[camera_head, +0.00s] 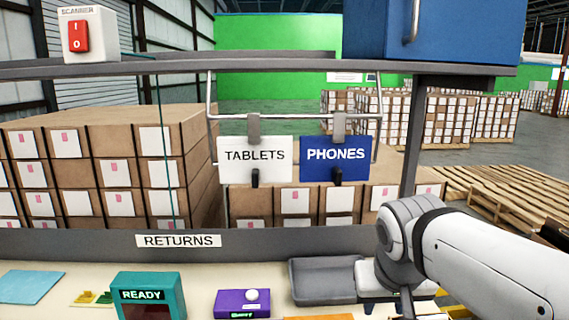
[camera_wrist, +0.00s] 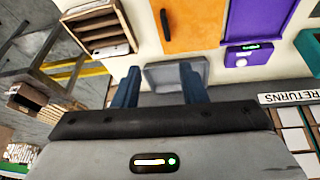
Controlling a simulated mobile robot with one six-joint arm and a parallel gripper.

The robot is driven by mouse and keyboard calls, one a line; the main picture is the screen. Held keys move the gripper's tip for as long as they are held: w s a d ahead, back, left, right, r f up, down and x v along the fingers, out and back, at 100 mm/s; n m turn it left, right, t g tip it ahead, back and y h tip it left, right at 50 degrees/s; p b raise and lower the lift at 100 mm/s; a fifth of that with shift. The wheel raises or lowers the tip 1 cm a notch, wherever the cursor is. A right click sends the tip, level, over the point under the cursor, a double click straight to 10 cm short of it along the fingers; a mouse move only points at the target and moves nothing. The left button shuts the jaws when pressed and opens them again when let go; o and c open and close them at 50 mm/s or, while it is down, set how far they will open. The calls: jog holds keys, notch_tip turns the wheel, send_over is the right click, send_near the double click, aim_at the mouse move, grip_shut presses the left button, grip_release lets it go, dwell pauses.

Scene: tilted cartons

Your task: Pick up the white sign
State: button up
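The white sign (camera_head: 255,158) reads TABLETS. It hangs by a grey clip from a metal rail, left of the blue PHONES sign (camera_head: 336,158), with a small gap between them. A dark tab sits at the lower edge of each sign. The white sign does not show in the wrist view. My gripper (camera_wrist: 160,68) is in the wrist view with its two blue fingers apart and nothing visibly held. It points toward the bench, over a grey tray, well away from the sign. In the head view my arm is at the lower right, below and right of both signs.
The bench holds the grey tray (camera_head: 322,282), a purple box (camera_head: 242,302) and a teal READY device (camera_head: 149,297). A RETURNS label (camera_head: 178,241) is on the grey bar. A scanner switch (camera_head: 79,36) stands upper left. Stacked cartons (camera_head: 100,165) stand behind the signs.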

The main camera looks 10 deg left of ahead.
jog(key=w+a+r+n+t, duration=0.15)
jog(key=w+a+r, duration=0.35)
jog(key=a+r, duration=0.55)
jog(key=t+y, duration=0.2)
jog(key=t, duration=0.1)
send_near(255, 173)
jog(key=x, duration=0.3)
jog(key=p+x, duration=0.2)
jog(key=x, duration=0.4)
jog(key=shift+w+f, duration=0.2)
jog(key=shift+w, duration=0.15)
jog(key=shift+c, duration=0.4)
grip_shut()
